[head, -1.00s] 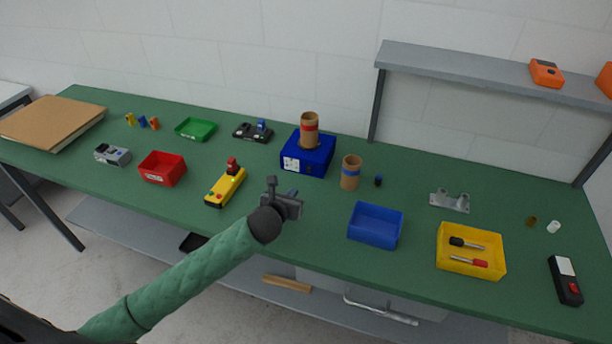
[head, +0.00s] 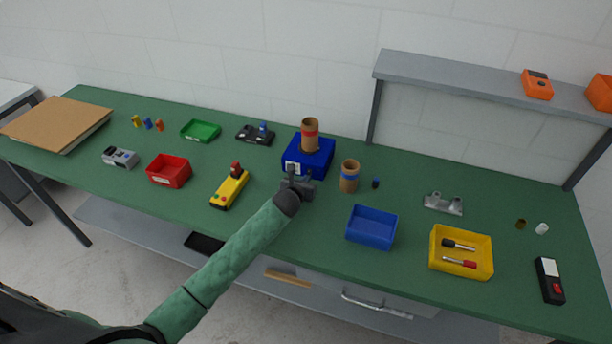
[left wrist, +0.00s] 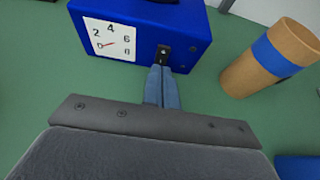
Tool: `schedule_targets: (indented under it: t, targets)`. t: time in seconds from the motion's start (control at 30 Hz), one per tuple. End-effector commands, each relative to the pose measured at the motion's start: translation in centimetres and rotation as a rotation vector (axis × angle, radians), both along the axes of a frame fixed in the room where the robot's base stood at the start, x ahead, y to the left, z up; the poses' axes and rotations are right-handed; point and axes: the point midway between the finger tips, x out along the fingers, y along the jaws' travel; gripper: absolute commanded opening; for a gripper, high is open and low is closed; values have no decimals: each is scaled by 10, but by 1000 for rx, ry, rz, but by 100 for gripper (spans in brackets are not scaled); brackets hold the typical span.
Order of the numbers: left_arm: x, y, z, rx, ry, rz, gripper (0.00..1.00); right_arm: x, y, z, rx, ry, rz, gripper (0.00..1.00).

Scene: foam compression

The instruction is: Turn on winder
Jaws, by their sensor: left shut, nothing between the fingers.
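The winder looks to be the blue box (head: 321,158) at the back middle of the table, with a cardboard tube with a red band (head: 310,134) upright on top. My left gripper (head: 294,172) is shut and empty in front of the box. In the left wrist view its fingertips (left wrist: 162,70) are right at the switch plate and cover its lower part; I cannot tell whether they touch.
A cardboard tube with a blue band (head: 349,176) stands just right of the box. A blue bin (head: 371,242) is in front, right of my arm. A yellow device (head: 229,190) lies to the left. Green table is clear between them.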

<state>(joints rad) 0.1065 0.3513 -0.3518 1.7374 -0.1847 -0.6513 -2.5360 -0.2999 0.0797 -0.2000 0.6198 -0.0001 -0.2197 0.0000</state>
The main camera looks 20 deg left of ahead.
Motion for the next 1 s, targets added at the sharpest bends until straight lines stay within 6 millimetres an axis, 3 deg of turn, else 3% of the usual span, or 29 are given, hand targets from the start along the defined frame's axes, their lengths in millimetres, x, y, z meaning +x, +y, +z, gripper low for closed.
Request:
schedule_targets:
  t: [0.5, 0.7, 1.0]
  targets:
    - [8, 0, -2, 0, 1, 0, 0, 0, 2, 5, 2, 0, -1, 36]
    - [16, 0, -7, -1, -24, 1, 0, 3, 2, -7, 1, 2, -1, 36]
    - [15, 0, -1, -1, -21, 1, 0, 13, 2, 3, 2, -12, 0, 36]
